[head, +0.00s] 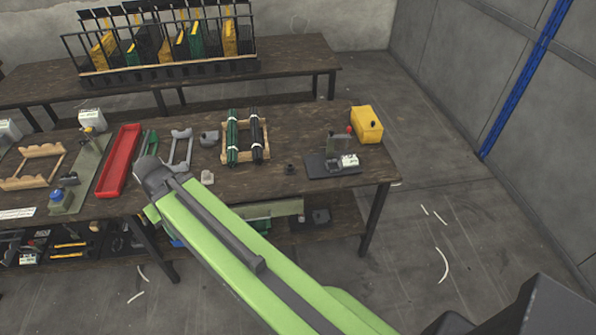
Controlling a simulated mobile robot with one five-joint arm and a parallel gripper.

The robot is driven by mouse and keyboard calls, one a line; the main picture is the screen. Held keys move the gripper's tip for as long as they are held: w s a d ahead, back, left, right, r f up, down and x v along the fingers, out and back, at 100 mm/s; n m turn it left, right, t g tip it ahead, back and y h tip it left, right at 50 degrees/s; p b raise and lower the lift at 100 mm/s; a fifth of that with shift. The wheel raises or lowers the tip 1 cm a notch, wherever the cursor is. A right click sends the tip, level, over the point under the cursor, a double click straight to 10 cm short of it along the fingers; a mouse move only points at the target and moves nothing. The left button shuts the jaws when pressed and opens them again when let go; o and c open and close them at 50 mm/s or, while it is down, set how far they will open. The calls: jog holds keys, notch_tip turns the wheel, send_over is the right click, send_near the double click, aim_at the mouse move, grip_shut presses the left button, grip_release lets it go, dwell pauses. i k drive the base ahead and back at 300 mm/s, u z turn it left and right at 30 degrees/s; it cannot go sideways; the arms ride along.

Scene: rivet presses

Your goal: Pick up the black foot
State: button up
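A small black piece (290,169), which looks like the black foot, sits on the dark wooden table (300,191) right of its middle. It stands between the bundles of rods and a dark plate. It is too small to make out its exact shape. My green arm reaches from the lower right up to a dark grey joint in front of the table, left of the black piece. My gripper is not visible; the arm hides what lies behind it.
A dark plate (318,166) with a small white-labelled box and a yellow box (367,125) stand at the table's right end. Dark and green rods lie on a wooden cradle (266,130). A red tray (119,161) is at left. Floor is open right of the table.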

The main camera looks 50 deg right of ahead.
aim_at(289, 169)
jog(key=z, duration=0.2)
jog(key=i, duration=1)
jog(key=u, duration=0.15)
